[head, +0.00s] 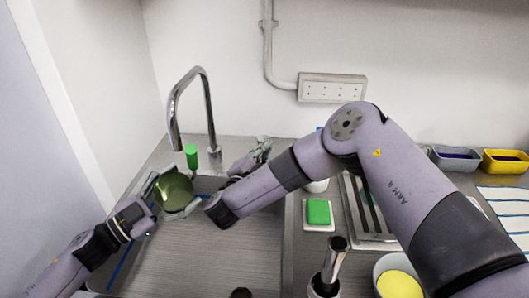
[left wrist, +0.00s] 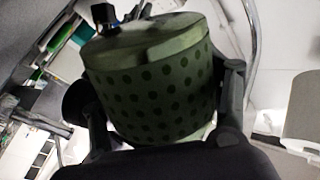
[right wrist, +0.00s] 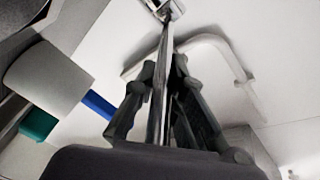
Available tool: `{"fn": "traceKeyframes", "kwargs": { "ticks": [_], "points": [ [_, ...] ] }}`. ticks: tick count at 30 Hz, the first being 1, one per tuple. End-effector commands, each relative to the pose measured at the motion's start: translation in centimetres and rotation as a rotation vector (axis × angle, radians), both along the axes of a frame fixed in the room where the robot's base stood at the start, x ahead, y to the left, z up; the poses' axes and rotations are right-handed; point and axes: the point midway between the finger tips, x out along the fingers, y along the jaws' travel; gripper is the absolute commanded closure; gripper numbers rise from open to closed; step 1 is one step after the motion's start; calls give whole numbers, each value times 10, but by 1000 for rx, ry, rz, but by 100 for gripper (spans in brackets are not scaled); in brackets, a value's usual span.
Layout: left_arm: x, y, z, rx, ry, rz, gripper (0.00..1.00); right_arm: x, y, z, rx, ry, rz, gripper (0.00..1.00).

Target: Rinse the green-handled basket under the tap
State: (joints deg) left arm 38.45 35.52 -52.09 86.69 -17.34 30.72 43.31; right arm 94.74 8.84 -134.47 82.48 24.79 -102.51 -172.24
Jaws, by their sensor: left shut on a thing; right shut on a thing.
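A round olive-green basket (head: 173,193) is held over the sink (head: 185,255) by my left gripper (head: 160,186). The left wrist view shows the basket's perforated side (left wrist: 155,95) between the two fingers. A bright green handle (head: 192,152) stands up at the basket's far side. The chrome tap (head: 207,95) arches at the back of the sink, and its spout end is above the basket in the head view. No water shows. My right gripper (head: 257,150) is right of the tap's base. In the right wrist view it is shut on a thin metal bar (right wrist: 161,75), apparently part of the tap.
Right of the sink are a green sponge (head: 318,211) on a white dish, a metal tray (head: 366,212), an upright metal cylinder (head: 335,258) and a bowl with yellow contents (head: 400,285). Grey (head: 455,158) and yellow (head: 505,161) containers stand farther right. My right arm crosses above the counter.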

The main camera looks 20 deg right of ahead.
Motion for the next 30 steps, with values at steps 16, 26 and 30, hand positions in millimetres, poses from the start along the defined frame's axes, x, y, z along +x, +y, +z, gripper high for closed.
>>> {"fn": "traceKeyframes", "kwargs": {
  "ticks": [16, 26, 30],
  "points": [
    [0, 0, 0, -1, 0, 0, 61, -4, -20, -3, 0, 10, 189, 100],
    [0, 0, 0, -1, 0, 0, 61, -4, -19, -2, 0, 9, 189, 76],
    [0, 0, 0, -1, 0, 0, 61, -4, -19, -2, 0, 6, 189, 67]
  ]
}}
